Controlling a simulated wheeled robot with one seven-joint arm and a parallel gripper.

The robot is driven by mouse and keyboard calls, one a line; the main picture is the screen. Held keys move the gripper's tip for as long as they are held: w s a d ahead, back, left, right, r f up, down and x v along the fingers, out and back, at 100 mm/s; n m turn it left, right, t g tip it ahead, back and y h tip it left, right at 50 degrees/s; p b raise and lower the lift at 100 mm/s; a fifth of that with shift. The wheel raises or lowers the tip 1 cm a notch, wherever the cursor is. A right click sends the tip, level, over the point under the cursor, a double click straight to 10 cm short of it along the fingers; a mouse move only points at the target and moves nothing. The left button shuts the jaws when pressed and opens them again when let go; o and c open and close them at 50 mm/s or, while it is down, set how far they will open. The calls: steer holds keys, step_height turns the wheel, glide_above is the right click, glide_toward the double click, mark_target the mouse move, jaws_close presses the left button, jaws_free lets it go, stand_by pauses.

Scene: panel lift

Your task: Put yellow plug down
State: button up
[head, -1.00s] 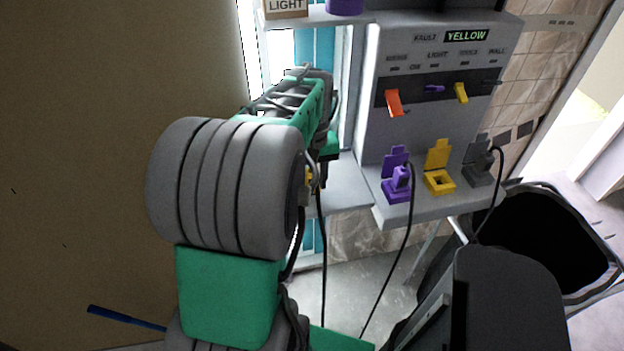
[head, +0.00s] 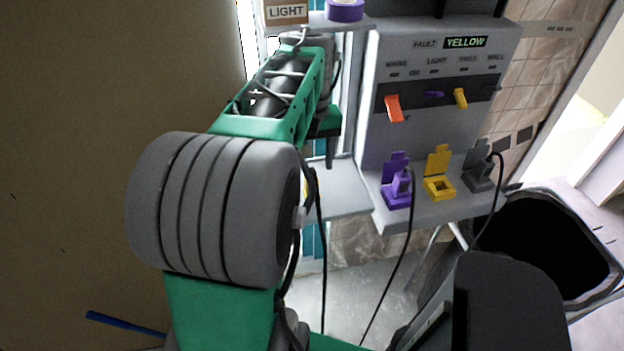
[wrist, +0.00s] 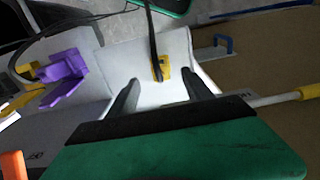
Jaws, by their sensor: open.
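The yellow plug (wrist: 161,68) rests on the pale side shelf (wrist: 178,42) in the wrist view, with a black cable running from it. In the head view only a sliver of yellow (head: 309,187) shows beside my arm at the shelf (head: 345,201). My gripper (wrist: 158,90) is open, its two fingers apart and empty, with the plug beyond and between the fingertips. In the head view my gripper (head: 330,160) is above the shelf, partly hidden by my arm. The yellow socket (head: 439,188) on the panel is empty with its lid up.
A purple plug (head: 398,182) sits in the purple socket, and a grey socket (head: 479,174) holds a cabled plug. The panel (head: 440,125) has several switches and a display reading YELLOW. A purple roll (head: 345,11) and a LIGHT box (head: 286,12) are on the upper shelf. A black bin (head: 550,240) stands at right.

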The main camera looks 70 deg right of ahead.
step_height(320, 180, up, 4)
steer(key=shift+f, duration=0.15)
steer(key=shift+w, duration=0.1)
steer(key=w+a+f+n+t+h, duration=0.1)
steer(key=w+a+f+n, duration=0.15)
steer(key=w+a, duration=0.7)
steer(key=w+a+f+n, duration=0.1)
steer(key=w+a+n, duration=0.3)
steer(key=w+a, duration=0.55)
steer(key=w+a+f+n+t, duration=0.1)
steer(key=a+f+n, duration=0.1)
steer(key=a, duration=0.8)
steer(key=w+a+f+n+t+y, duration=0.1)
steer(key=w+a+f+n, duration=0.1)
steer(key=a, duration=0.8)
step_height(320, 180, down, 2)
steer(key=shift+w+a+f+n, duration=0.2)
steer(key=shift+w+a+n, duration=0.15)
steer(key=shift+n, duration=0.4)
